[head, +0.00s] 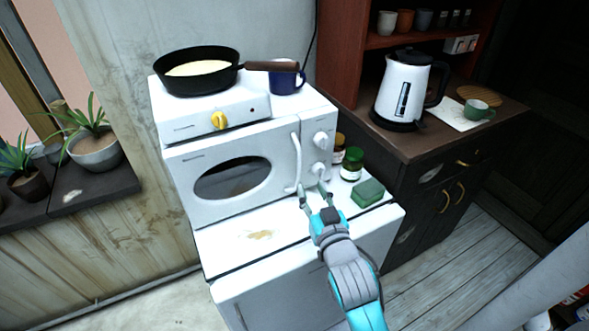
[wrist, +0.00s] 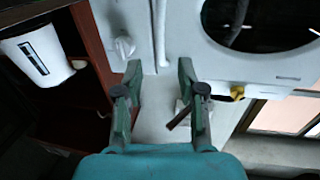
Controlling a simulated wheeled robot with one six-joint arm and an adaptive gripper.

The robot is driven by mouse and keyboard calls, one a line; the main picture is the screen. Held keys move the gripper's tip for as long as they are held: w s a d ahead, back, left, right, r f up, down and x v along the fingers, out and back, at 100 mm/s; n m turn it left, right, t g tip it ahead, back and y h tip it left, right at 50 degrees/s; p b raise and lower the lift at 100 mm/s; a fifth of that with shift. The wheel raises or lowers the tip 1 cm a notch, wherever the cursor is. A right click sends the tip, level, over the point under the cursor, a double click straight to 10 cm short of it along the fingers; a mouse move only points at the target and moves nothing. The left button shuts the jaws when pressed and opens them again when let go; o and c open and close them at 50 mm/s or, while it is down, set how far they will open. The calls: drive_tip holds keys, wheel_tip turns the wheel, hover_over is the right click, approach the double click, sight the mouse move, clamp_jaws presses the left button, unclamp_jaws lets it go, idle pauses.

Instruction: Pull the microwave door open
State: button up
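The white microwave (head: 182,172) stands on a white cabinet. Its door (head: 270,148) has a dark oval window (head: 233,178) and looks shut. A white vertical handle (head: 296,158) runs along the door's right side, beside the knobs (head: 320,140). My gripper (head: 313,189) is open and empty at the handle's lower end, in front of the microwave. In the wrist view, the handle (wrist: 162,32) lies in line with the gap between the two parted fingers (wrist: 160,66). I cannot tell whether a finger touches it. The microwave front (wrist: 185,30) also shows there.
A green-lidded jar (head: 352,163) and green box (head: 367,193) stand right of my gripper. A kettle (head: 400,92) is on the right counter.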

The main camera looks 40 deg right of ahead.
sight(301, 166)
drive_tip(key=x, duration=1)
drive_tip(key=shift+w+d, duration=0.15)
drive_tip(key=shift+w, duration=0.15)
clamp_jaws()
